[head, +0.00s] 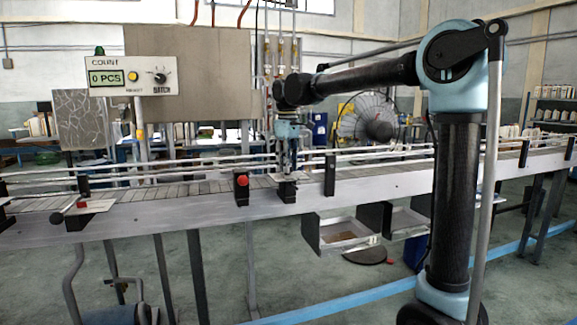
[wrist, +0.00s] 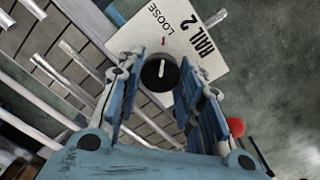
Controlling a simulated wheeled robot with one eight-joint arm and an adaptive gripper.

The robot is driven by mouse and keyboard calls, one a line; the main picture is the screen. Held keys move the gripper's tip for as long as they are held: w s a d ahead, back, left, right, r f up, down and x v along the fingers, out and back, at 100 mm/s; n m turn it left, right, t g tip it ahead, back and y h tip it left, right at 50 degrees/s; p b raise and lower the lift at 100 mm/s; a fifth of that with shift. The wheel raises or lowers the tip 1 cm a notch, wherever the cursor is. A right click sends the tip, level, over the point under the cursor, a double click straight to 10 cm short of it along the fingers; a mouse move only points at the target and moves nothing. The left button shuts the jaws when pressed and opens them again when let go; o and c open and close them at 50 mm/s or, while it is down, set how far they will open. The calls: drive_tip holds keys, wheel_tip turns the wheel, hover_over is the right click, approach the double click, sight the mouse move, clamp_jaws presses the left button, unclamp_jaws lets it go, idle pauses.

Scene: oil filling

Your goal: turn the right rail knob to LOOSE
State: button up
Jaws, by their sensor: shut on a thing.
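The right rail knob (wrist: 158,76) is black and round with a white pointer line. It sits on a white plate (wrist: 205,58) printed "LOOSE" and "RAIL 2". In the wrist view the pointer line points up the picture, toward a small red mark near the word LOOSE. My gripper (wrist: 160,70) has its blue fingers on either side of the knob, closed on it. In the head view my gripper (head: 289,166) reaches down to the front edge of the conveyor, and the knob cannot be made out there.
A black box with a red button (head: 241,181) is left of my gripper. Another rail plate with a black knob (head: 81,205) is at the far left. Guide rails (head: 380,155) run along the conveyor. Open metal bins (head: 343,235) hang below it. A counter panel (head: 131,76) reads 0 PCS.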

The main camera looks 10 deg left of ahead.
drive_tip(key=shift+w+d+n, duration=0.1)
drive_tip(key=shift+w+n, duration=0.1)
drive_tip(key=shift+n, duration=0.4)
drive_tip(key=o, duration=1.1)
drive_tip(key=shift+w, duration=0.1)
drive_tip(key=shift+c, duration=0.2)
drive_tip(key=shift+r, duration=0.1)
drive_tip(key=shift+r, duration=0.2)
wheel_tip(320, 180, up, 11)
drive_tip(key=shift+r, duration=0.2)
